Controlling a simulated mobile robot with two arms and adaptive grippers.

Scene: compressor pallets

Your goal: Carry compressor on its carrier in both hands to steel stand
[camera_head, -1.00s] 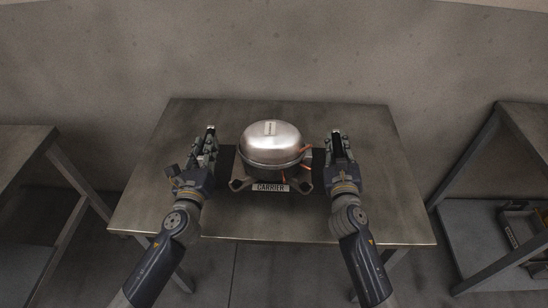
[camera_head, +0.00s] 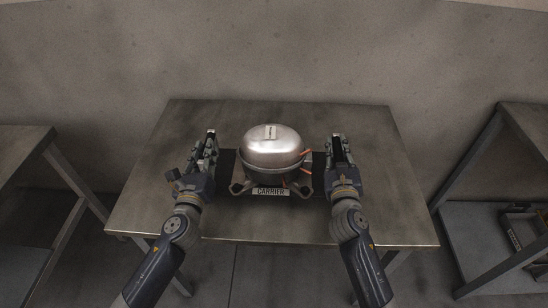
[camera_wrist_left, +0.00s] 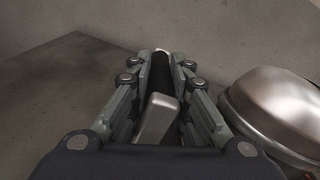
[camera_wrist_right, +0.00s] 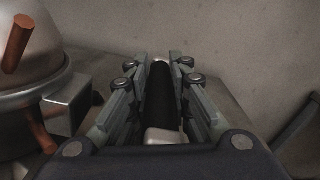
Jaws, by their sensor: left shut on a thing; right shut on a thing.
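The compressor (camera_head: 272,150) is a shiny steel dome with copper pipes, upright on its carrier (camera_head: 270,192), which has a front label reading CARRIER. They are over the middle table; I cannot tell whether the carrier touches it. My left gripper (camera_head: 211,136) is shut on the carrier's left handle, a dark bar with metal ends (camera_wrist_left: 158,115). My right gripper (camera_head: 336,139) is shut on the right handle, a black bar (camera_wrist_right: 160,95). The dome's edge shows in both wrist views. I cannot tell which piece of furniture is the steel stand.
The middle table (camera_head: 390,215) has bare top on both sides and behind. A second metal table (camera_head: 22,148) stands at the left edge. A metal frame with a lower shelf (camera_head: 475,240) stands at the right, holding a dark tray (camera_head: 510,232). A wall is behind.

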